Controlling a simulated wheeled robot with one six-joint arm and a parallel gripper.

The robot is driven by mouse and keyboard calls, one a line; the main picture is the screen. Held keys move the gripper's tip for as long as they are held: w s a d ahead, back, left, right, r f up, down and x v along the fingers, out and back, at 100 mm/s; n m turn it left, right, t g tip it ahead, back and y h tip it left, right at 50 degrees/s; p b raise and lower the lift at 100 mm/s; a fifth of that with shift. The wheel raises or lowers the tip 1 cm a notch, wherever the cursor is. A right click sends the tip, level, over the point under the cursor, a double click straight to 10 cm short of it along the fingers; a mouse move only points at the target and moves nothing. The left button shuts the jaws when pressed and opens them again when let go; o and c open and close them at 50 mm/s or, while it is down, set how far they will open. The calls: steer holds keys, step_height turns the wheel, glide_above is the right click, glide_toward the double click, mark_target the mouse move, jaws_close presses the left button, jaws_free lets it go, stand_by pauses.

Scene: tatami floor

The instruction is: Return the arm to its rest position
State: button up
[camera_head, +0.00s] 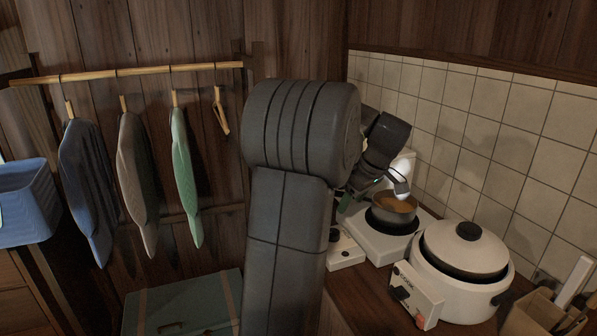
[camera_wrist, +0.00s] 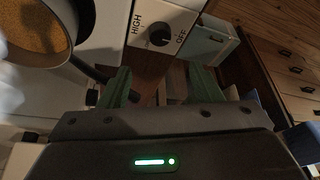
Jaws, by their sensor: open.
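My arm stands tall across the middle of the head view and bends over toward the counter on the right. Its far end is beside the pot and partly hidden behind my own arm. In the wrist view my gripper (camera_wrist: 162,82) shows two green fingers spread apart, with nothing held between them. A control box (camera_wrist: 160,32) with a knob marked HIGH and OFF lies beyond the fingertips. The dark pot (camera_head: 393,213) with brown contents sits on a white stove (camera_head: 385,246); the pot also shows at the upper left of the wrist view (camera_wrist: 70,52).
A white lidded cooker (camera_head: 465,262) stands right of the stove, near the tiled wall. A wooden box (camera_head: 540,318) is at the lower right. Garments hang from a rod (camera_head: 140,71) at left, beside a blue basket (camera_head: 30,205). A green chest (camera_head: 185,305) stands below.

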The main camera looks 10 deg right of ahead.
steer(key=x, duration=1.3)
steer(key=shift+f+b, duration=0.15)
steer(key=shift+b, duration=0.15)
